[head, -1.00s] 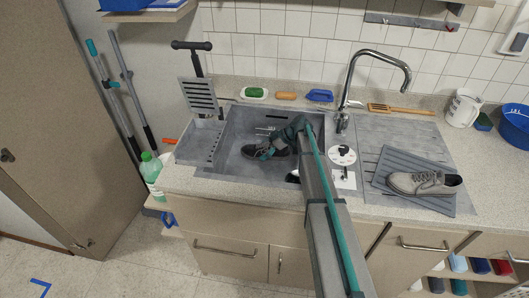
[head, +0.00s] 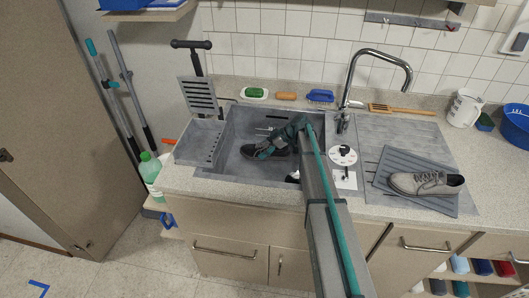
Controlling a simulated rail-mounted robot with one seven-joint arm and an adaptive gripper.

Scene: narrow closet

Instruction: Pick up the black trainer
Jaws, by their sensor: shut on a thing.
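The black trainer (head: 280,151) lies in the grey sink basin, dark with a lighter sole edge. My gripper (head: 265,152) is down in the basin at the trainer and shut on it. My arm and gripper cover part of the trainer, so the exact place of the grip is hard to see. I cannot tell whether the trainer touches the basin floor.
The sink basin (head: 235,150) has walls around the trainer. A chrome tap (head: 348,85) arches behind on the right. A grey shoe (head: 427,182) sits on a ribbed mat (head: 440,203) at right. Brushes, including a blue one (head: 320,96), line the back ledge.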

